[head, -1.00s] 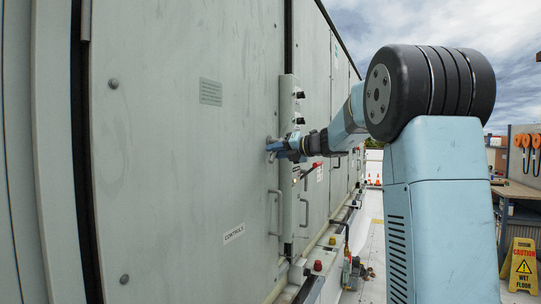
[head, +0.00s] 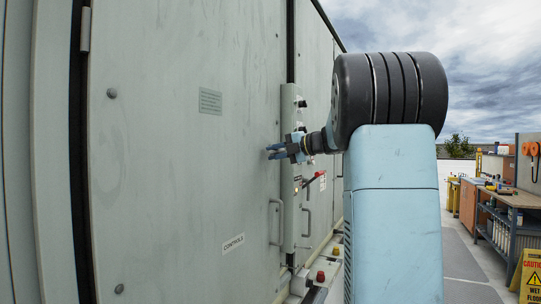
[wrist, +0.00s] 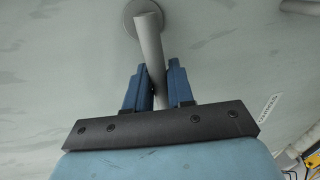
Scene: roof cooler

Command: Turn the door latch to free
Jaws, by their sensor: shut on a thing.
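The door latch shows in the wrist view as a grey bar (wrist: 149,42) running from a round disc (wrist: 132,14) on the pale door (head: 180,160). The bar leans slightly, its lower end to the right. My gripper (wrist: 158,82) has its two blue fingers on either side of the bar, closed on it. In the head view my gripper (head: 276,152) is at the door's right side; the latch is mostly hidden there by the fingers.
A narrow panel with knobs (head: 291,125) stands right of the door edge. A workbench (head: 512,197) and a yellow wet-floor sign (head: 532,277) are at the right.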

